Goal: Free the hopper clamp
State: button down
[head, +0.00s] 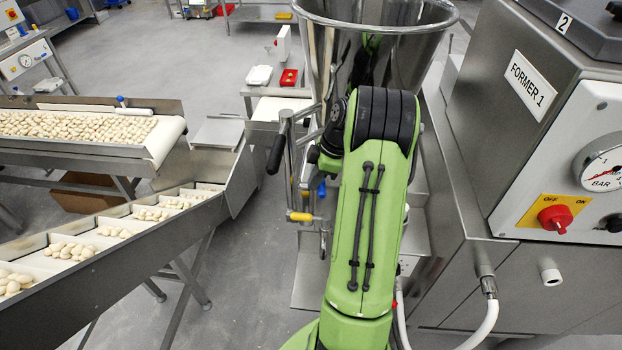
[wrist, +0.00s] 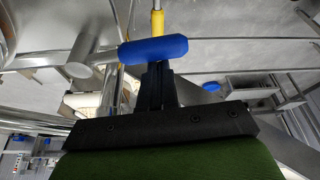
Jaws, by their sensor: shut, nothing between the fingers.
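The steel hopper (head: 375,50) stands at the top middle of the head view. Below its left side is metal linkage with a black-gripped lever (head: 276,153), a yellow handle (head: 300,216) and a small blue part (head: 321,188). I cannot tell which of these is the clamp. In the wrist view a blue bar-shaped handle (wrist: 152,52) lies across the fingertips, with a yellow rod (wrist: 157,22) beyond it. My gripper (wrist: 156,72) is shut and empty, its tips partly covered by the blue handle; I cannot tell whether they touch. My arm hides the gripper in the head view.
The Former 1 machine (head: 540,140), with a red switch (head: 555,218) and gauge, stands close on the right. A side table (head: 275,108) stands behind the linkage. Floor is open between conveyor and linkage.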

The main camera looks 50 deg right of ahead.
jog(key=s+d+n+g+y+p, duration=0.1)
jog(key=s+d+n+g+p, duration=0.1)
jog(key=d+n, duration=0.3)
jog(key=shift+s+n, duration=0.75)
jog(key=shift+n, duration=0.35)
jog(key=shift+d, duration=0.15)
